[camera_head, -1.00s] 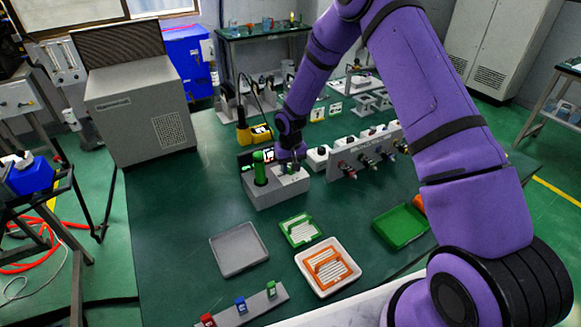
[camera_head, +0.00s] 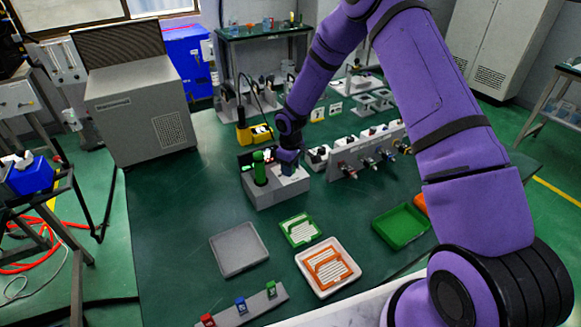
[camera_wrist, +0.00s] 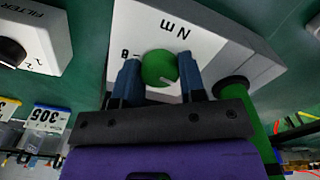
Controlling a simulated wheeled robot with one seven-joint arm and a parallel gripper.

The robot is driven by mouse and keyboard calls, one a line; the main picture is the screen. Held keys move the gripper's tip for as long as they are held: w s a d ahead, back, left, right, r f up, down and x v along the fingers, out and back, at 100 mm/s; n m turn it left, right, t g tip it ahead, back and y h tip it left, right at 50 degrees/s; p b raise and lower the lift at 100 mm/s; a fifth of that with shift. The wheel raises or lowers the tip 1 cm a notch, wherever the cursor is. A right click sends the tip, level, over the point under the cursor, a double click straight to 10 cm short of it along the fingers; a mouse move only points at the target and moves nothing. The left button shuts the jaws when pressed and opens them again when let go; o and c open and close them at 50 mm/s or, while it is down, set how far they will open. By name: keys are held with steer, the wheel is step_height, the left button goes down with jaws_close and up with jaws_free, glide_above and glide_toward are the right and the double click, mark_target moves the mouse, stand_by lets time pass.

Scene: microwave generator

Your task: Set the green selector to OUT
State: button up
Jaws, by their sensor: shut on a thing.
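The green selector (camera_wrist: 158,67) is a round knob on the pale top face of a grey box (camera_wrist: 215,40) in the wrist view. A short pale mark shows near its lower right edge. Upside-down letters stand on the face beside it; I cannot read OUT among them. My gripper (camera_wrist: 161,66) has its two blue fingers on either side of the knob, shut on it. In the head view the grey box (camera_head: 268,194) stands on the green table, and my gripper (camera_head: 288,167) is down over its right part, hiding the selector there.
A green cylinder (camera_head: 259,170) stands upright on the same box, close left of my gripper. A yellow device (camera_head: 254,133) is behind. Trays, including a grey one (camera_head: 239,249), lie in front.

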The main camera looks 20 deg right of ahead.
stand_by(0.3)
steer(key=o, duration=0.9)
step_height(320, 180, up, 11)
steer(key=shift+f, duration=0.1)
stand_by(0.5)
